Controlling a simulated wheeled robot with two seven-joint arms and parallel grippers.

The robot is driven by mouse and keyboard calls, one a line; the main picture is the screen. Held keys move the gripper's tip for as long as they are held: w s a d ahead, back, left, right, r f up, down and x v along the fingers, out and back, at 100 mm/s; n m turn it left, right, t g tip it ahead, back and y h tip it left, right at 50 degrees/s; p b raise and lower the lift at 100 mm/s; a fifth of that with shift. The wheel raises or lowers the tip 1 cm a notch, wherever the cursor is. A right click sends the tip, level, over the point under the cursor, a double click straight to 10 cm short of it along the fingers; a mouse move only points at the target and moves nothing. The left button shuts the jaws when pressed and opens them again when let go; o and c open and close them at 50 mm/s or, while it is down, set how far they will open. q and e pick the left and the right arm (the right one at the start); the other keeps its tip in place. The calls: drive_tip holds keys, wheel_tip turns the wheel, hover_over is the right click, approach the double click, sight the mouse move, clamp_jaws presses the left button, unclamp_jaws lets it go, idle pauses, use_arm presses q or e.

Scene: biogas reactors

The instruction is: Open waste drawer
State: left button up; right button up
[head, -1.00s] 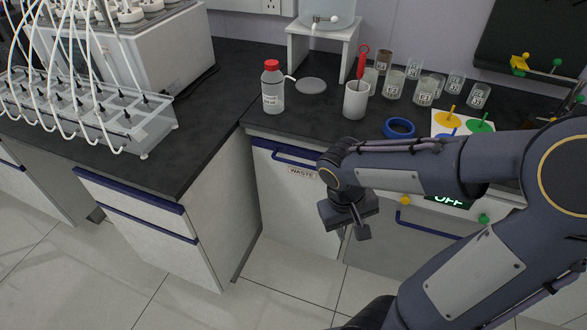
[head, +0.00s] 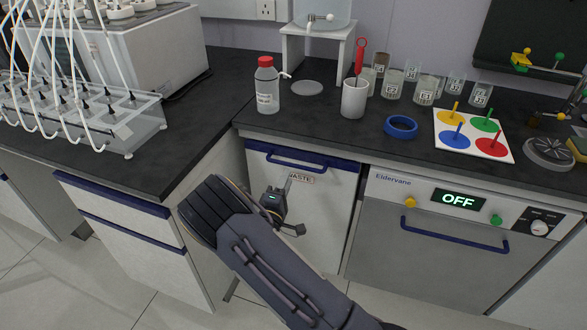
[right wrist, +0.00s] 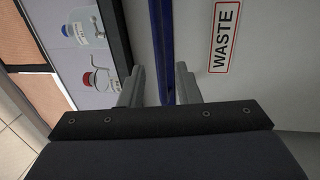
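The waste drawer (head: 335,205) is a white front under the dark counter, flush and shut. Its blue bar handle (head: 297,160) runs along the top, with a red-edged WASTE label below. My right gripper (head: 288,196) is in front of the drawer, just below the handle, and partly covers the label. In the right wrist view its two fingers (right wrist: 159,86) are apart, with the blue handle (right wrist: 165,45) running between them. I cannot tell whether they touch it. The WASTE label (right wrist: 224,36) lies to the right of the fingers there. My left gripper is not in view.
A grey appliance (head: 425,245) with an OFF display and blue handle stands right of the drawer. A white cabinet (head: 120,235) juts forward at left. The counter above holds a red-capped bottle (head: 266,88), a white cup (head: 354,98) and several glass jars.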

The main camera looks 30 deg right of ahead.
sight(294, 166)
drive_tip(key=x, duration=0.6)
drive_tip(key=shift+d+r, duration=0.1)
drive_tip(key=shift+d, duration=0.15)
clamp_jaws()
